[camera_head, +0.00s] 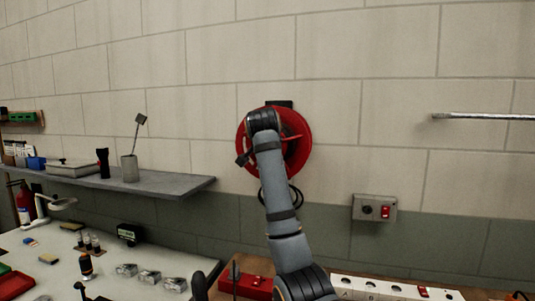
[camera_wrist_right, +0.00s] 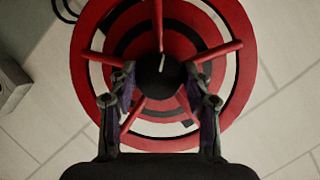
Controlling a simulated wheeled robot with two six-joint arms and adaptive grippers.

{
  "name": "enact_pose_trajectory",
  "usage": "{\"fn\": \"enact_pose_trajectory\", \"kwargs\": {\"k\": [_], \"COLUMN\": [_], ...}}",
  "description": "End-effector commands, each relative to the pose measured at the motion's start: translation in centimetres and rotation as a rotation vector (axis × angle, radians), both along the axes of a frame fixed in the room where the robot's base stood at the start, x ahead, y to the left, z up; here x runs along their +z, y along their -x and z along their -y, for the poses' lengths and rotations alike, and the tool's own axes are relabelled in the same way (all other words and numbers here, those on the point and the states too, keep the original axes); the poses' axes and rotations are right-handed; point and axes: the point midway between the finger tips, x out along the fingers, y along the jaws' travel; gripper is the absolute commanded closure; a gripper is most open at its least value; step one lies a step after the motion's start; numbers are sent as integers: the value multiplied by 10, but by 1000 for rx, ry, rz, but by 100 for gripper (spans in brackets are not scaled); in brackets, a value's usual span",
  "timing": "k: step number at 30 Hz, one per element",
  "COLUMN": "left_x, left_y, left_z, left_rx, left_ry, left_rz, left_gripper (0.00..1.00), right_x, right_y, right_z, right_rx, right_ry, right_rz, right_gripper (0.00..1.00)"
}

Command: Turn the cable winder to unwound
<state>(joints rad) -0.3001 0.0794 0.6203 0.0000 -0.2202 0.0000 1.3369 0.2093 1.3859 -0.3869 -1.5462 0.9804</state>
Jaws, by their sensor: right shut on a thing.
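The cable winder (camera_head: 298,158) is a round red reel on the block wall. In the head view my right arm covers much of its middle. In the right wrist view the winder (camera_wrist_right: 245,70) shows its red rim, red spokes and black centre hub (camera_wrist_right: 158,76). My right gripper (camera_wrist_right: 160,90) has one finger on each side of the hub area, among the spokes, and is shut on the winder. The exact contact points are partly hidden. The right gripper's fingers are hidden behind my wrist in the head view. My left gripper is not in view.
A dark cable loop (camera_head: 294,196) hangs below the winder. A grey switch box (camera_head: 374,208) is on the wall to the right. A shelf (camera_head: 185,187) holding a cup (camera_head: 130,168) is at left, above a cluttered workbench (camera_head: 50,245). A metal rod (camera_head: 480,117) is at upper right.

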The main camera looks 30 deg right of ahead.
Motion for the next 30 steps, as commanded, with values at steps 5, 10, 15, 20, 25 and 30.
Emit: {"fn": "enact_pose_trajectory", "kwargs": {"k": [5, 10, 15, 20, 25, 30], "left_x": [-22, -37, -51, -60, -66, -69], "left_y": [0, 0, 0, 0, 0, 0], "left_z": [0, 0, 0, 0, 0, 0], "left_rx": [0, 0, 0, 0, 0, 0], "left_ry": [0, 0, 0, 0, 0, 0], "left_rz": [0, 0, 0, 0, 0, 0], "left_gripper": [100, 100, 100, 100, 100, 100], "right_x": [-4, -4, -4, -3, -2, -1], "right_y": [1, 2, 2, 2, 3, 3], "right_z": [1, 2, 2, 2, 2, 3], "right_rx": [-1, 0, 0, -1, 0, -1], "right_ry": [-107, -206, -292, -354, -399, -424], "right_rz": [131, 248, 347, 421, 475, 504], "right_gripper": [82, 82, 82, 82, 82, 82]}}
